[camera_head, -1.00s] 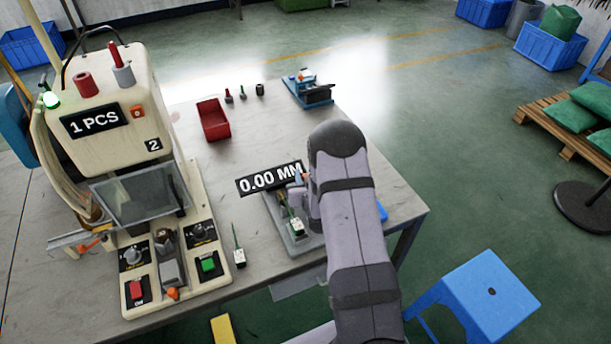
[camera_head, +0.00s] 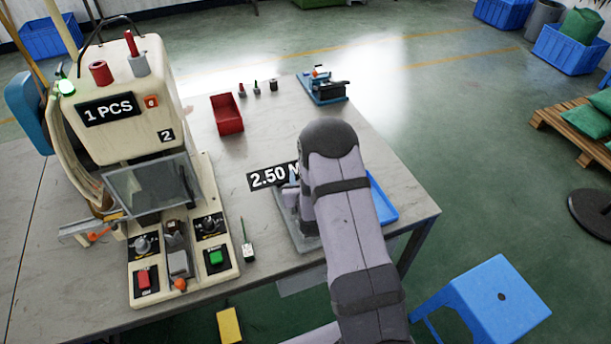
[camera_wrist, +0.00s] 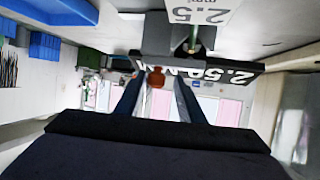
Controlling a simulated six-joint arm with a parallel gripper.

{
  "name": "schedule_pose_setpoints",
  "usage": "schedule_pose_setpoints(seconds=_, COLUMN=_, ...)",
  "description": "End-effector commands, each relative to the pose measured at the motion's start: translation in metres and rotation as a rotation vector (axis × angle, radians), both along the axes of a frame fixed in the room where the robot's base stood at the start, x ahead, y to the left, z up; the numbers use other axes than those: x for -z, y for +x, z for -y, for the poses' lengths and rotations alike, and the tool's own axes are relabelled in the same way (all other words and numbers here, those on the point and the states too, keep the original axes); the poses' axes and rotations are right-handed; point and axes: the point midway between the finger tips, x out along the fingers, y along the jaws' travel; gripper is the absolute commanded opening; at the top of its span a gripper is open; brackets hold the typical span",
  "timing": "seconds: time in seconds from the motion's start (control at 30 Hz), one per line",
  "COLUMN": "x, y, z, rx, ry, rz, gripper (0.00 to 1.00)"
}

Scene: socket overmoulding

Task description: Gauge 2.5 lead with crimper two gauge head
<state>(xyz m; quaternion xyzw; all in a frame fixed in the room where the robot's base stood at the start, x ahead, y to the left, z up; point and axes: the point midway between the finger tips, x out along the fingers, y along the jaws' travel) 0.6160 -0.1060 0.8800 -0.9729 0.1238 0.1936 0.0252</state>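The gauge (camera_head: 290,215) stands on the table, mostly hidden by my arm in the head view. Its display (camera_head: 270,176) reads 2.50, partly covered. In the wrist view, the gauge's dark block (camera_wrist: 155,43) is ahead of my gripper (camera_wrist: 159,84). A white tag marked 2.5 (camera_wrist: 200,12), with a short green lead (camera_wrist: 193,38), is at that block; the exact seating is unclear. My gripper's two fingers are apart, with a reddish-brown knob (camera_wrist: 156,77) showing between them and no visible grip on it. The crimper marked 2 (camera_head: 120,100) is at left, its counter showing 1 PCS.
Another white-tagged green lead (camera_head: 248,250) stands on the table beside the crimper. A red bin (camera_head: 227,114), several small cylinders (camera_head: 257,87) and a blue fixture (camera_head: 325,88) are at the back. A blue tray (camera_head: 383,202) lies right of my arm. The table's middle is fairly clear.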

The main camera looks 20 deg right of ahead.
Motion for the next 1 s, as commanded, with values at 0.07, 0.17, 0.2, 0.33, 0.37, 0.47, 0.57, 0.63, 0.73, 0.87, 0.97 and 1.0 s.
schedule_pose_setpoints(seconds=0.07, x=0.0, y=0.0, z=0.001, rx=0.002, ry=0.0, rz=-0.001, gripper=0.38)
schedule_pose_setpoints(seconds=0.17, x=0.0, y=0.0, z=0.002, rx=0.004, ry=0.001, rz=-0.001, gripper=0.38)
schedule_pose_setpoints(seconds=0.2, x=0.0, y=-0.001, z=0.002, rx=0.004, ry=0.001, rz=-0.001, gripper=0.38)
schedule_pose_setpoints(seconds=0.33, x=0.0, y=-0.001, z=0.002, rx=0.006, ry=0.0, rz=0.0, gripper=0.38)
schedule_pose_setpoints(seconds=0.37, x=0.0, y=-0.002, z=0.002, rx=0.006, ry=0.0, rz=0.0, gripper=0.38)
schedule_pose_setpoints(seconds=0.47, x=-0.002, y=-0.006, z=0.001, rx=0.006, ry=-0.001, rz=0.001, gripper=0.38)
schedule_pose_setpoints(seconds=0.57, x=-0.005, y=-0.013, z=-0.001, rx=0.006, ry=0.0, rz=0.0, gripper=0.38)
schedule_pose_setpoints(seconds=0.63, x=-0.007, y=-0.02, z=-0.003, rx=0.006, ry=0.0, rz=-0.001, gripper=0.38)
schedule_pose_setpoints(seconds=0.73, x=-0.012, y=-0.031, z=-0.006, rx=0.005, ry=0.0, rz=0.001, gripper=0.38)
schedule_pose_setpoints(seconds=0.87, x=-0.018, y=-0.046, z=-0.01, rx=0.005, ry=0.0, rz=0.001, gripper=0.38)
schedule_pose_setpoints(seconds=0.97, x=-0.022, y=-0.055, z=-0.013, rx=0.004, ry=0.0, rz=0.0, gripper=0.38)
schedule_pose_setpoints(seconds=1.0, x=-0.024, y=-0.057, z=-0.014, rx=0.004, ry=0.0, rz=0.0, gripper=0.38)
